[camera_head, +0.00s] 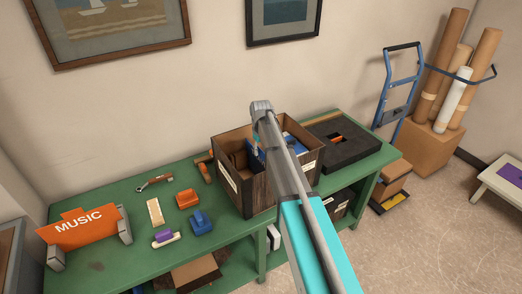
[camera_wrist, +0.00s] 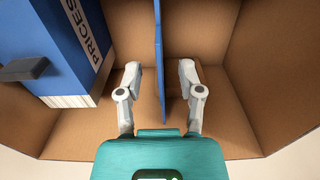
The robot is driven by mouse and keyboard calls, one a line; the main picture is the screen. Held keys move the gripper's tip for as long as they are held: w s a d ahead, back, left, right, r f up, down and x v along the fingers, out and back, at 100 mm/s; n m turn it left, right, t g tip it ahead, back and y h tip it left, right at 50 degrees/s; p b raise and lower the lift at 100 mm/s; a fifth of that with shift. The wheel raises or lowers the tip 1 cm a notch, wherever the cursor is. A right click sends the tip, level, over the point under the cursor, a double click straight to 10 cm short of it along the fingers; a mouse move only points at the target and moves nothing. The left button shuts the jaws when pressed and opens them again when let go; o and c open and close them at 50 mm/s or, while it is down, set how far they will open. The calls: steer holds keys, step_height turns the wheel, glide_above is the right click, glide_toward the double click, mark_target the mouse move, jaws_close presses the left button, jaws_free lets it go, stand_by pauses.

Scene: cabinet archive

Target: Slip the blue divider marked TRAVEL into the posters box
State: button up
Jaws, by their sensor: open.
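A thin blue divider (camera_wrist: 159,40) stands on edge in the cardboard box (camera_wrist: 285,70), seen edge-on in the wrist view. No TRAVEL marking shows from this angle. My gripper (camera_wrist: 160,67) is open, with one finger on each side of the divider and a gap on both sides. In the head view the box (camera_head: 231,188) stands on the green bench, and my arm covers part of it. My gripper reaches down into it, largely hidden there. The box's label cannot be read.
A blue binder marked PRICES (camera_wrist: 70,45) stands left of the divider in the box. On the green bench (camera_head: 115,190) are an orange MUSIC divider (camera_head: 82,228) in a holder, a blue stapler-like thing (camera_head: 201,222) and small tools. A black case (camera_head: 345,145) lies right of the box.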

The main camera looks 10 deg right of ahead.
steer(key=shift+r+p, duration=3.3)
steer(key=shift+r, duration=0.15)
steer(key=shift+f, duration=0.2)
step_height(320, 180, down, 7)
steer(key=b, duration=0.7)
step_height(320, 180, up, 18)
steer(key=p, duration=1.7)
steer(key=shift+p, duration=0.4)
steer(key=shift+r, duration=0.1)
steer(key=s+f+m+b, duration=0.2)
steer(key=s+f+b, duration=0.2)
steer(key=s, duration=1)
steer(key=s+f+m+b, duration=0.2)
steer(key=s+f+b, duration=0.2)
steer(key=s, duration=1.1)
steer(key=shift+f, duration=0.2)
